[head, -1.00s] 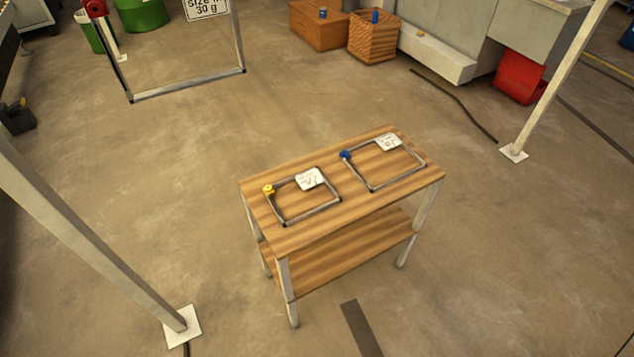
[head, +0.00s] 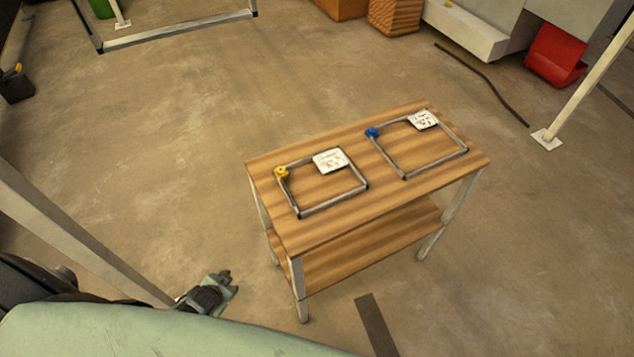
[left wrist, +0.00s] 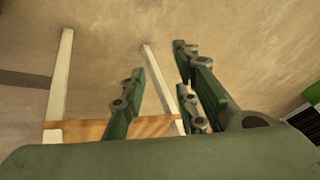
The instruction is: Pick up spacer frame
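Two rectangular spacer frames lie flat on a wooden table (head: 268,174). The left spacer frame (head: 328,206) is smaller, with a yellow knob at one corner and a white label. The right spacer frame (head: 430,164) is larger, with a blue knob and a white label. My left gripper (head: 228,283) is low at the left, apart from the table and from both frames. In the left wrist view its fingers (left wrist: 165,88) are spread with nothing between them, so it is open. My right gripper is not in view.
The table has a lower wooden shelf (head: 350,245) and metal legs. A pale post (head: 70,240) stands at the left, close to my left arm. A larger metal frame (head: 180,28) is at the back left. Wooden boxes (head: 395,15) and a red bin (head: 555,55) stand at the back right.

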